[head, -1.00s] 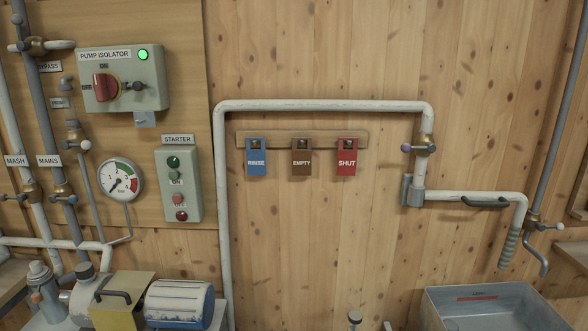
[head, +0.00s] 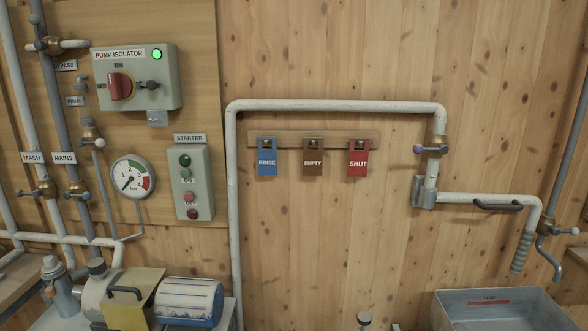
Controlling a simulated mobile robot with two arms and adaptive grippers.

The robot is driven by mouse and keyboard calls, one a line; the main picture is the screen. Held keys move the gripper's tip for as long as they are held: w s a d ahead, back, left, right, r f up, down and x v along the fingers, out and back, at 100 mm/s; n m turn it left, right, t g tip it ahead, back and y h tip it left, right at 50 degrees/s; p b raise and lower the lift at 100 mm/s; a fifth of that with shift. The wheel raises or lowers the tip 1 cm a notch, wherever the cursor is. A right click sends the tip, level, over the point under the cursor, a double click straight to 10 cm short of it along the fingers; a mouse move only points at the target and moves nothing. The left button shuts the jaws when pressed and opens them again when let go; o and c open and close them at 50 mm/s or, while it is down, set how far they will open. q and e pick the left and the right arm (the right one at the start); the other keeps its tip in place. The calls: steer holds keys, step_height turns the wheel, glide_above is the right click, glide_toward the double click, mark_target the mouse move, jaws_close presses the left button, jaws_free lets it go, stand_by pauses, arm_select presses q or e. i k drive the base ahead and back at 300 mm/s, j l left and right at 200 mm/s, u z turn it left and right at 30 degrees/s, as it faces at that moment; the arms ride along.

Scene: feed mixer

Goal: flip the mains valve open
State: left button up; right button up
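The mains valve (head: 77,190) is a brass valve body on the grey pipe at the left, below the white MAINS label (head: 64,158). Its short blue handle appears to lie crosswise to the pipe. The MASH valve (head: 46,188) sits just left of it on the white pipe, also with a crosswise handle. Neither of my grippers shows in the head view.
The pressure gauge (head: 133,177) and starter box (head: 194,182) are right of the valve. The pump isolator (head: 137,77) above shows a green light. The pump with a blue-and-white motor (head: 188,301) stands below. RINSE, EMPTY and SHUT tags hang mid-wall; a grey trough (head: 500,312) is at lower right.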

mark_target(86, 196)
steer(key=u, duration=1.3)
